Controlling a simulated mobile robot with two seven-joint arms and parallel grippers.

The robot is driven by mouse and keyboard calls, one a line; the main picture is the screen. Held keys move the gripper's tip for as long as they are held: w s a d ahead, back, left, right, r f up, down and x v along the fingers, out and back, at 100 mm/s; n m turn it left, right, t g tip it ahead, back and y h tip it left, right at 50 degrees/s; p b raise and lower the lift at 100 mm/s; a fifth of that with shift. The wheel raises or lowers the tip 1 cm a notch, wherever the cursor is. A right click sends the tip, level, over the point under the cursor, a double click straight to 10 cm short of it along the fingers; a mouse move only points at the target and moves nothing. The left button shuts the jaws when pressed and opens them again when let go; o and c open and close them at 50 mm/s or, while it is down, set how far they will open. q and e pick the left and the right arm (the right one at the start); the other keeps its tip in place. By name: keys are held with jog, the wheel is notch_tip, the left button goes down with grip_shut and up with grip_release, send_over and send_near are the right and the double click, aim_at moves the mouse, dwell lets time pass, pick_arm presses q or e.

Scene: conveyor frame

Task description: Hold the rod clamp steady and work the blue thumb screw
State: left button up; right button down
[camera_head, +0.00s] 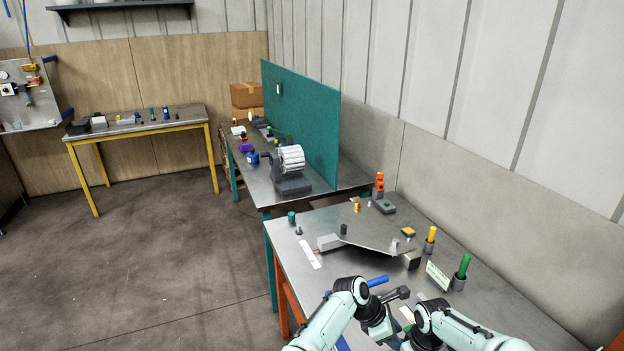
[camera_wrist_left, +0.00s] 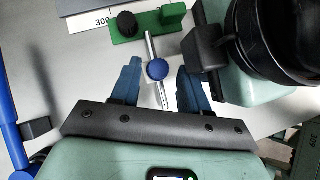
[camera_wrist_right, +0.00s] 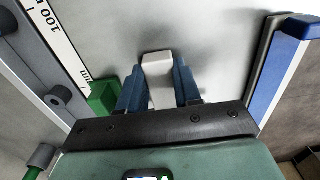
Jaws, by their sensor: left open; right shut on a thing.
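The blue thumb screw (camera_wrist_left: 157,69) shows its round head in the left wrist view, at a bright metal rod (camera_wrist_left: 150,47). My left gripper (camera_wrist_left: 158,82) is open, with one blue finger on each side of the screw head and a visible gap to each. A pale block (camera_wrist_right: 157,72), apparently the rod clamp's body, is between the fingers of my right gripper (camera_wrist_right: 158,88), which is shut on it. A green bracket (camera_wrist_left: 150,24) with a black knob (camera_wrist_left: 126,23) stands at the rod's far end. In the head view my arms hide the clamp.
A blue-edged bar (camera_wrist_right: 280,80) lies right of my right gripper, and a ruled scale (camera_wrist_right: 58,42) is to its left. On the bench (camera_head: 300,222) stand a green-topped holder (camera_head: 463,268), a yellow-topped holder (camera_head: 430,238) and a tilted plate (camera_head: 370,240).

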pick_arm(q)
jog(key=o, duration=0.6)
jog(key=shift+c, duration=0.2)
jog(key=v, duration=1.2)
jog(key=shift+a, duration=0.1)
pick_arm(e)
jog(key=c, duration=0.7)
grip_release()
